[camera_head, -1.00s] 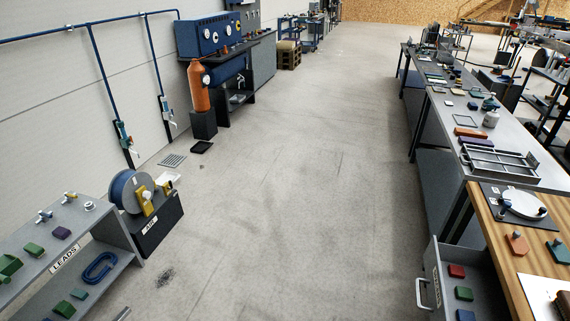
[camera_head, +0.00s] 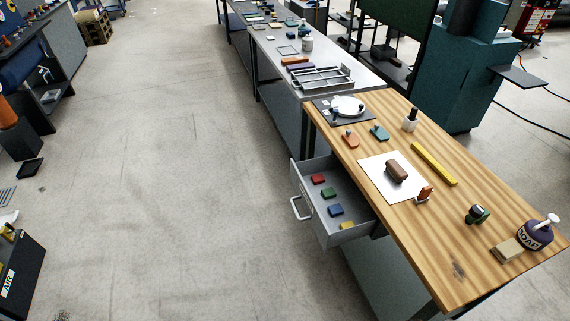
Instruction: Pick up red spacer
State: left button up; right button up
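A small red block (camera_head: 318,180), which looks like the red spacer, lies in an open grey drawer (camera_head: 345,237) at the near left side of the wooden bench. A green block (camera_head: 328,193), a blue block (camera_head: 335,210) and a yellow block (camera_head: 347,226) lie in a row nearer to me in the same drawer. The drawer's handle (camera_head: 299,208) faces left into the aisle. Neither of my grippers shows in the head view.
A metal bench with a rack (camera_head: 320,79) stands behind. The floor (camera_head: 180,170) left of the drawer is clear.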

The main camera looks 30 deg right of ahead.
aim_at(319, 178)
jog(key=z, duration=1.3)
